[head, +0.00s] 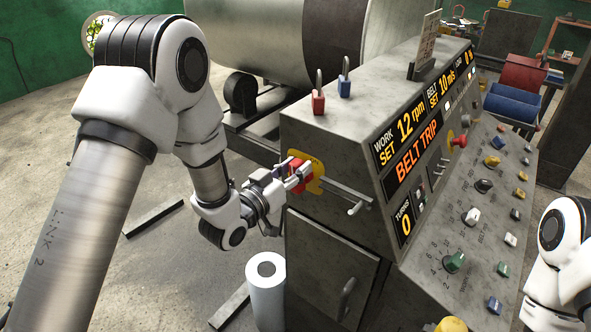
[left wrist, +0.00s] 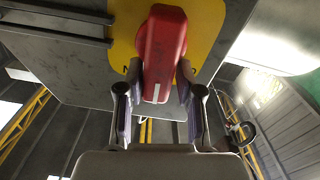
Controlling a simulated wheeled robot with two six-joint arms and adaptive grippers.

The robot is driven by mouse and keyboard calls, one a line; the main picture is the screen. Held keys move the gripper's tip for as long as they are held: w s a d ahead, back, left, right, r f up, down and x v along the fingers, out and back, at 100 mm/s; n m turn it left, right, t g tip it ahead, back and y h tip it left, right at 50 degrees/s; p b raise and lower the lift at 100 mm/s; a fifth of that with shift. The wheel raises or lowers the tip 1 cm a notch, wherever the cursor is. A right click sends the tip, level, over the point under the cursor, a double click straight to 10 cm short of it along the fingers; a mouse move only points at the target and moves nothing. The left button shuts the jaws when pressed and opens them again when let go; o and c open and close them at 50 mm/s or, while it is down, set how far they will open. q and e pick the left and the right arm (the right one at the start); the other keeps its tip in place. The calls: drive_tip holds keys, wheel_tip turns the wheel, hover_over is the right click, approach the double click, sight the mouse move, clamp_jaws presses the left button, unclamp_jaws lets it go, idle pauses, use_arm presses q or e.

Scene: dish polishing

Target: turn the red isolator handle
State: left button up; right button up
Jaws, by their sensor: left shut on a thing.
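The red isolator handle (head: 299,176) sits on a yellow plate (head: 316,186) on the left side of the grey control cabinet. My left gripper (head: 291,178) is at the handle, with its fingers on either side of it. In the left wrist view the red handle (left wrist: 164,55) has a white mark at its near end and lies between the fingers of my left gripper (left wrist: 160,105). The fingers are shut on it. The yellow plate (left wrist: 207,22) shows behind it, its lettering mostly hidden. Part of my right arm shows at the right edge of the head view, but its gripper is not visible.
Below the handle is a cabinet door (head: 325,265) with a grey pull. A rail (head: 345,195) sticks out right of the plate. A red padlock (head: 318,98) and a blue padlock (head: 345,82) stand on top. A white roll (head: 266,290) stands on the floor below my left gripper.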

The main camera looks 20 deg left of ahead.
use_arm(q)
drive_tip(key=shift+s+f+n, duration=0.15)
drive_tip(key=shift+f+n, duration=0.4)
drive_tip(key=shift+n, duration=0.05)
idle(1.1)
drive_tip(key=o, duration=1)
drive_tip(key=shift+r, duration=0.15)
drive_tip(key=v, duration=0.7)
drive_tip(key=shift+s+a, duration=0.1)
